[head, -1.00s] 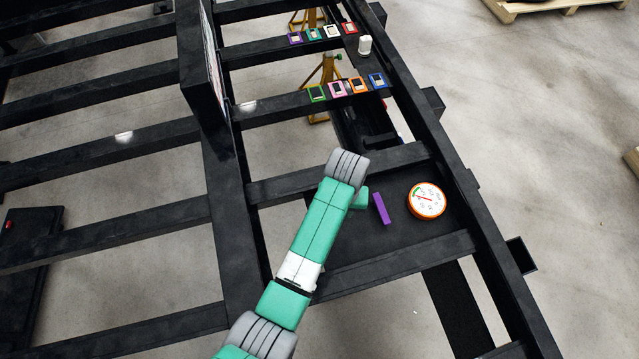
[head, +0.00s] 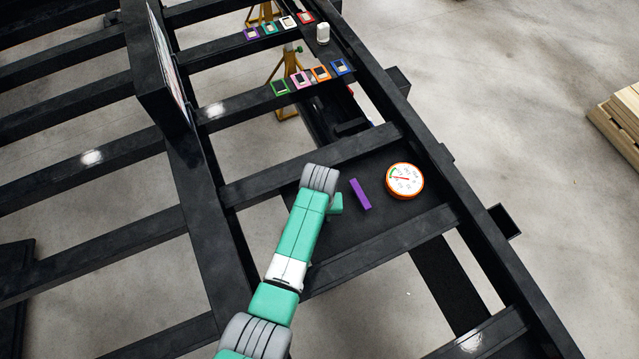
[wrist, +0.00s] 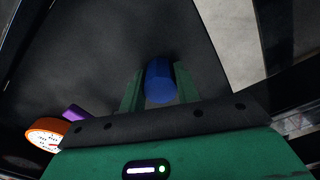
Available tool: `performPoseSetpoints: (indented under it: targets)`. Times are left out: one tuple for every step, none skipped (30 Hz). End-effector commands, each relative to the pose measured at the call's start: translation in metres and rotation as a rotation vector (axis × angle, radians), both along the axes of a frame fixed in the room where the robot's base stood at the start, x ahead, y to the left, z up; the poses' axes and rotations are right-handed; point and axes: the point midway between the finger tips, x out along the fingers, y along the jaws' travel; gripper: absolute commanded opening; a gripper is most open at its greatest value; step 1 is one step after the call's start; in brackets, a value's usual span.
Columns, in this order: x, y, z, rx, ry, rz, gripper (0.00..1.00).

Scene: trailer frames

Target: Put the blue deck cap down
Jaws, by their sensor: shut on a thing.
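The blue deck cap (wrist: 160,88) is a small blue cylinder between the two green fingers of my gripper (wrist: 158,74) in the wrist view. My gripper is shut on it. Dark panel surface shows behind the cap; whether the cap touches it I cannot tell. In the head view my arm hides the cap and most of the gripper, left of the purple block.
A purple block (head: 360,194) and an orange-rimmed round gauge (head: 404,181) rest on the dark panel (head: 350,235) between two crossbeams. Several coloured framed tiles and a white cylinder (head: 323,34) stand on the far beams. Open gaps lie between beams.

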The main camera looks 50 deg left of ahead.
Motion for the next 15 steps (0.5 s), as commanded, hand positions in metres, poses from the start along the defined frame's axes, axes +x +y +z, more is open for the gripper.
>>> performPoseSetpoints:
  targets:
    - [0.0,0.0,-0.0001,0.0,0.0,0.0,0.0]
    - [0.0,0.0,-0.001,0.0,0.0,0.0,0.0]
    - [0.0,0.0,-0.0027,0.0,0.0,0.0,0.0]
    - [0.0001,-0.0001,-0.0038,0.0,0.0,0.0,0.0]
    - [0.0,0.0,-0.0031,0.0,0.0,0.0,0.35]
    - [0.0,0.0,-0.0026,0.0,0.0,0.0,0.43]
    - [0.0,0.0,-0.0025,0.0,0.0,0.0,0.49]
    - [0.0,0.0,-0.0025,0.0,0.0,0.0,0.53]
    - [0.0,0.0,-0.0025,0.0,0.0,0.0,0.53]
    - [0.0,0.0,-0.0025,0.0,0.0,0.0,0.53]
    - [0.0,0.0,-0.0024,0.0,0.0,0.0,0.53]
    - [0.0,0.0,-0.0024,0.0,0.0,0.0,0.53]
    - [0.0001,0.0001,-0.0024,0.0,0.0,0.0,0.53]
    - [0.0,0.0,-0.0024,0.0,0.0,0.0,0.53]
    - [0.0,0.0,-0.002,0.0,0.0,0.0,0.53]
